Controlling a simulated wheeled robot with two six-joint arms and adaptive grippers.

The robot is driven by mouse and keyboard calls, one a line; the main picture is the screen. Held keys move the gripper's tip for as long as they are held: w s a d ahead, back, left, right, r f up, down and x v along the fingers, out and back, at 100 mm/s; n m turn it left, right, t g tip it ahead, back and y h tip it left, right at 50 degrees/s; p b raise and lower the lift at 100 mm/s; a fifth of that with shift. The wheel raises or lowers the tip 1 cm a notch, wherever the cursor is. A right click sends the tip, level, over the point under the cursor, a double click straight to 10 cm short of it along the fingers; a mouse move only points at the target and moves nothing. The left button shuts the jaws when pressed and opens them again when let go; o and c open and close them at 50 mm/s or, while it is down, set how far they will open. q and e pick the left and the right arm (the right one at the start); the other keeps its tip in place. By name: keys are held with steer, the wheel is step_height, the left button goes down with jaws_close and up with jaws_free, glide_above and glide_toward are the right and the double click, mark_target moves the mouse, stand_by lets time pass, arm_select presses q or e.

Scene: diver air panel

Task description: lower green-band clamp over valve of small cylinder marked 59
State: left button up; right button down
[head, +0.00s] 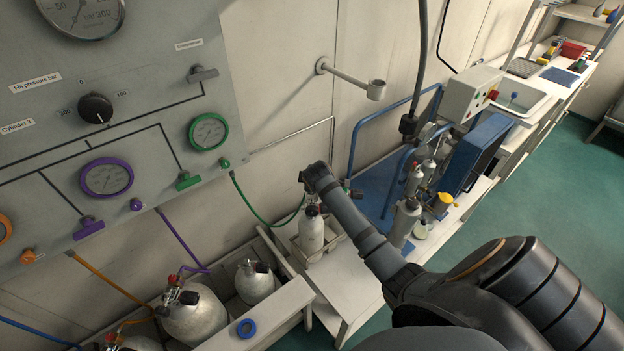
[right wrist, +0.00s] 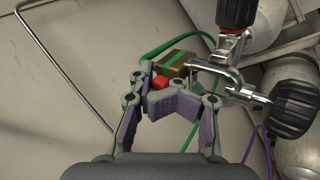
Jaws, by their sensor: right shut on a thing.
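My right gripper (right wrist: 158,90) is shut on the green-band clamp (right wrist: 176,65), seen as a brass block with a green band and a red part near the fingertips. A chrome yoke (right wrist: 228,78) with a large black knob (right wrist: 295,104) extends to its right. The chrome valve (right wrist: 232,46), with a black and red knob above, stands right beside the yoke; I cannot tell whether they touch. In the head view my right gripper (head: 316,178) is above a small pale cylinder (head: 312,232), hiding most of its top. No number is legible. My left gripper is not in view.
A green hose (head: 252,206) runs from the gauge panel (head: 150,90) to the clamp. Larger cylinders (head: 195,315) stand in the low bench (head: 285,308) at left. Grey bottles (head: 403,222) and blue equipment (head: 475,150) stand to the right. An empty wall holder (head: 376,90) projects above.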

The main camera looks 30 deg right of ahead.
steer(key=shift+w+f+b, duration=0.1)
steer(key=shift+f+b, duration=0.25)
steer(key=shift+f, duration=0.45)
steer(key=shift+w+d+f, duration=0.1)
steer(key=shift+w+f, duration=0.05)
steer(key=shift+f, duration=0.2)
steer(key=shift+w+d+f, duration=0.1)
steer(key=shift+w+f, duration=0.05)
steer(key=shift+r, duration=0.25)
steer(key=shift+w+f, duration=0.15)
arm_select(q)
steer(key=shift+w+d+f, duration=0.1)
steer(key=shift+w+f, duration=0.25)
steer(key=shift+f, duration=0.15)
